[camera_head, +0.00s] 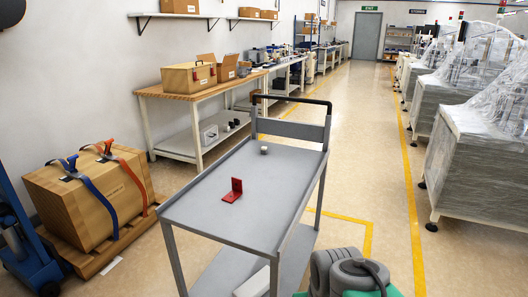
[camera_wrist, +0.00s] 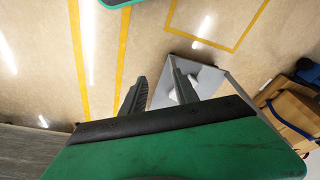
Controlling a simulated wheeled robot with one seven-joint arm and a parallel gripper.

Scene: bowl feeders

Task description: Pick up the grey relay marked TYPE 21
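A small grey block (camera_head: 263,148) stands on the top shelf of the grey trolley (camera_head: 225,205), near its far end by the handle. It may be the relay, but it is too small to read any marking. My gripper (camera_wrist: 157,84) shows in the wrist view with its two dark fingers apart and nothing between them. It points down over the floor, with part of a grey surface and a white item (camera_wrist: 178,92) beyond the fingers. The grey block cannot be made out in the wrist view.
A red L-shaped bracket (camera_head: 232,190) sits mid-shelf on the trolley. A white box (camera_head: 253,283) is on its lower shelf. A strapped carton (camera_head: 92,200) on a pallet stands left, a wooden workbench (camera_head: 205,92) behind. The floor right of the trolley is clear up to wrapped machines (camera_head: 475,150).

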